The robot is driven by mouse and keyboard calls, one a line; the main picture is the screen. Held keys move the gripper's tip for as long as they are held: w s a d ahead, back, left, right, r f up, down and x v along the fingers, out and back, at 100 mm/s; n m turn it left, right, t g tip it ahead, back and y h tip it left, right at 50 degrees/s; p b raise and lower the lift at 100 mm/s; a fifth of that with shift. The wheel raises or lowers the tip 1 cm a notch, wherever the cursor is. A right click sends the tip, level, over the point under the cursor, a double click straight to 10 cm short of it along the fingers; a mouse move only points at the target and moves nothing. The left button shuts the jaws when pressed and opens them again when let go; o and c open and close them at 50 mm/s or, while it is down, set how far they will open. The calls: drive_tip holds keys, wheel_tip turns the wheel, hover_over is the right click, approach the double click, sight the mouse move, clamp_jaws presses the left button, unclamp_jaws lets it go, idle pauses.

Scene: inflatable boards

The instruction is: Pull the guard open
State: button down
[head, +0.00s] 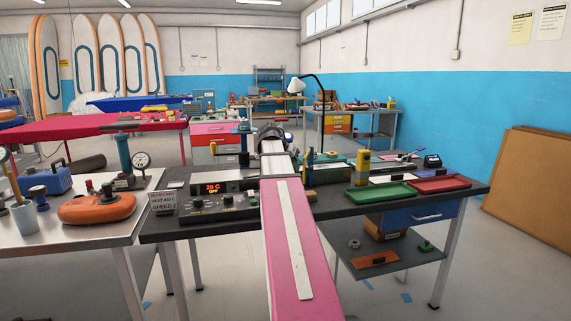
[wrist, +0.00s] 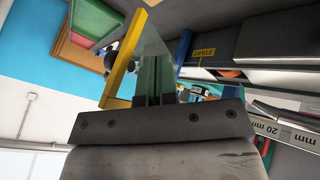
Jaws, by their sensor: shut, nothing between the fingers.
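In the head view a yellow upright (head: 362,166) stands on the dark bench, right of my pink arm. My gripper is hidden behind my arm in the head view.
A control box (head: 212,200) with a lit display sits left of my arm. A green tray (head: 380,194) and a red tray (head: 440,185) lie on the bench's right. In the wrist view a START label (wrist: 204,52) and a 20 mm label (wrist: 268,128) show on the right.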

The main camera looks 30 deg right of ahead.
drive_tip(key=shift+s+d, duration=0.55)
drive_tip(key=shift+d, duration=0.05)
drive_tip(key=s+d+n+t, duration=0.3)
drive_tip(key=s+d+n, duration=0.2)
drive_tip(key=d, duration=0.3)
drive_tip(key=shift+n+t+y, duration=0.4)
drive_tip(key=shift+n, duration=0.2)
idle(0.4)
